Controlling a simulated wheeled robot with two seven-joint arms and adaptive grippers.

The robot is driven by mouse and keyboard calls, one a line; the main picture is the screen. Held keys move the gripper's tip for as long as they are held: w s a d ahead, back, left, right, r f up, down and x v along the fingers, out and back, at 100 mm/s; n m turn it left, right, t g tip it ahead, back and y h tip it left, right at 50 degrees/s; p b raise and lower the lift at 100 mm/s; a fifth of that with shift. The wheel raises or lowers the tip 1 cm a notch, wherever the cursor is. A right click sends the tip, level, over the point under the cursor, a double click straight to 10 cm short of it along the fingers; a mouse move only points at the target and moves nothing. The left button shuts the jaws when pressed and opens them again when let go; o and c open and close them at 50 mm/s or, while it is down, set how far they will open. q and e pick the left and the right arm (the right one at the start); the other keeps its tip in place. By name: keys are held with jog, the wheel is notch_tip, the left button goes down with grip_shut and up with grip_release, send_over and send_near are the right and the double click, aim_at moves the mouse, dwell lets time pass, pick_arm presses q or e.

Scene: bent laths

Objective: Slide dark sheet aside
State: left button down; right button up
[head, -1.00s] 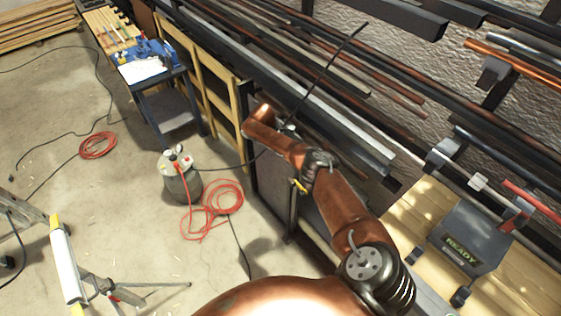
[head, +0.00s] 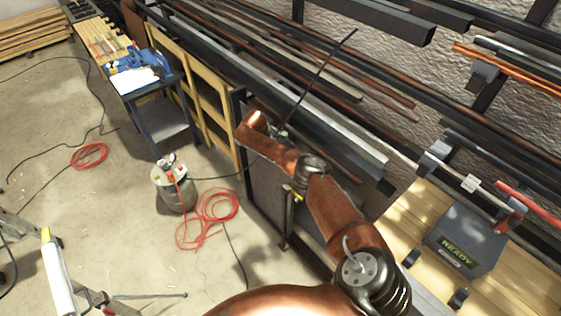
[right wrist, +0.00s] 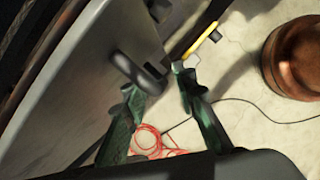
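A dark grey flat panel (head: 268,194), which looks like the dark sheet, stands upright below the rack, partly hidden by my right arm. In the right wrist view a large grey surface (right wrist: 72,85) fills the left side; I cannot tell for sure that it is the same sheet. My right gripper (right wrist: 158,82) has its green fingers apart, with a dark loop-shaped part (right wrist: 138,72) by the left fingertip. No grip on anything is visible. In the head view the right gripper is mostly hidden near the rack's lower edge. My left gripper is not in view.
Long metal bars (head: 300,60) fill the wall rack. A thin dark rod (head: 325,75) slants up beside my arm. A canister (head: 175,188) and a red hose (head: 212,217) lie on the floor left of the panel. A wooden bench (head: 420,225) is at right.

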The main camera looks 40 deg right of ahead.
jog(key=v, duration=1.2)
jog(key=shift+f, duration=0.1)
